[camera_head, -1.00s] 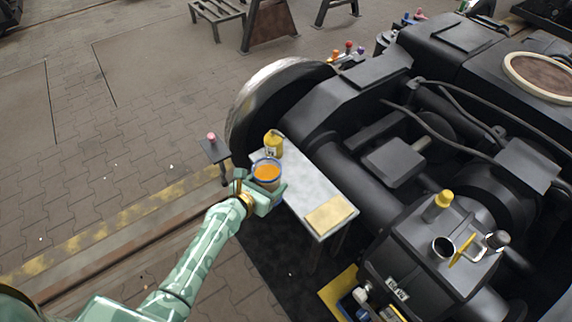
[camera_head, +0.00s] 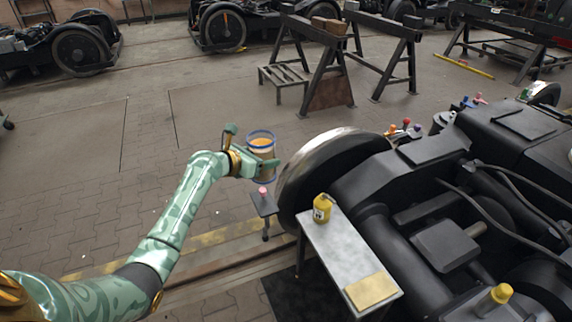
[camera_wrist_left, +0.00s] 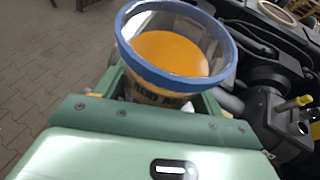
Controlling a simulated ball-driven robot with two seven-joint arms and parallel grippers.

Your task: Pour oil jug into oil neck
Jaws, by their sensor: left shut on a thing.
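The oil jug (camera_head: 261,147) is a clear vessel with a blue rim and orange oil inside. My left gripper (camera_head: 268,168) is shut around it and holds it raised, roughly upright, left of the big wheel. In the left wrist view the jug (camera_wrist_left: 175,50) stands between the fingers, its oil level below the rim. The dark gearbox housing (camera_head: 465,308) with a yellow cap (camera_head: 500,293) is cut off at the lower right of the head view. The oil neck is outside that view, and I cannot make it out surely in the wrist view. My right gripper is not in view.
The big wheel (camera_head: 315,175) and black bogie frame (camera_head: 395,190) lie to the right of the jug. A small stand with a pink knob (camera_head: 264,203) is below it. Open floor lies left.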

